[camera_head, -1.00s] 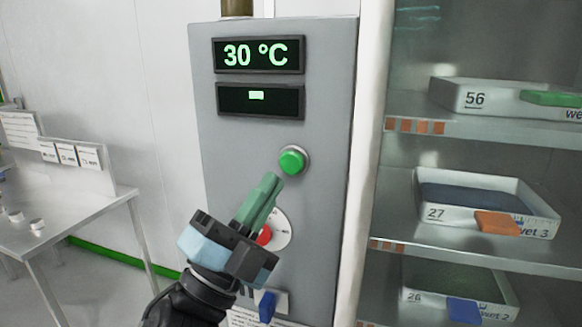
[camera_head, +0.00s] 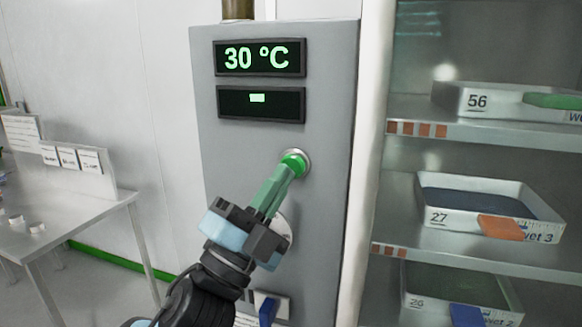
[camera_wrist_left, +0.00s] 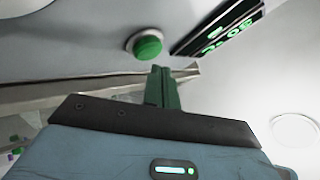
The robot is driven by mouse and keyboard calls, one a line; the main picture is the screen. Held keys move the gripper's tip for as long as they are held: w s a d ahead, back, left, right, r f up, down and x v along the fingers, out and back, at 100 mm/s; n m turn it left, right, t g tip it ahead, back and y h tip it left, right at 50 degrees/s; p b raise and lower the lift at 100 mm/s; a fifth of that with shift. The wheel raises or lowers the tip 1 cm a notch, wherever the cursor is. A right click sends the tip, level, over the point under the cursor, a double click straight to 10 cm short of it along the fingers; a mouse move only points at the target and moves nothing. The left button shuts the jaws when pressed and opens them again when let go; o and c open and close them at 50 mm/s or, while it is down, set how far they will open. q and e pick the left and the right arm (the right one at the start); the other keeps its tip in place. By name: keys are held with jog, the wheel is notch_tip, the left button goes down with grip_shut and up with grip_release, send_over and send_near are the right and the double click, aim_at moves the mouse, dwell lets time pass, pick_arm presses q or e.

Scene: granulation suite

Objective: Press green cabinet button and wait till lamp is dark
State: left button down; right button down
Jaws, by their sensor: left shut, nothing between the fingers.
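The green button (camera_head: 297,161), in a silver ring, is on the front of the grey cabinet (camera_head: 330,130); it also shows in the left wrist view (camera_wrist_left: 149,45). My left gripper (camera_head: 287,170) is shut and empty, its green fingertips overlapping the button's lower left in the head view. In the left wrist view the fingertips (camera_wrist_left: 160,72) appear just short of the button; contact is not clear. The upper display (camera_head: 260,57) reads 30 °C. The lower display (camera_head: 262,104) shows a lit green bar. I cannot make out a separate lamp. My right gripper is out of view.
My gripper hides most of the dial (camera_head: 284,232) below the button. A blue switch (camera_head: 267,308) is lower down. Shelves with white trays (camera_head: 490,208) stand at the right, and a steel table (camera_head: 70,228) at the left.

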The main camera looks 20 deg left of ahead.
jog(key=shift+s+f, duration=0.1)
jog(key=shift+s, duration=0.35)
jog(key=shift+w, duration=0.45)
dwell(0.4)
pick_arm(q)
jog(key=shift+w, duration=0.2)
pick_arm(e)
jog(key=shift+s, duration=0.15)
pick_arm(q)
jog(key=shift+w, duration=0.25)
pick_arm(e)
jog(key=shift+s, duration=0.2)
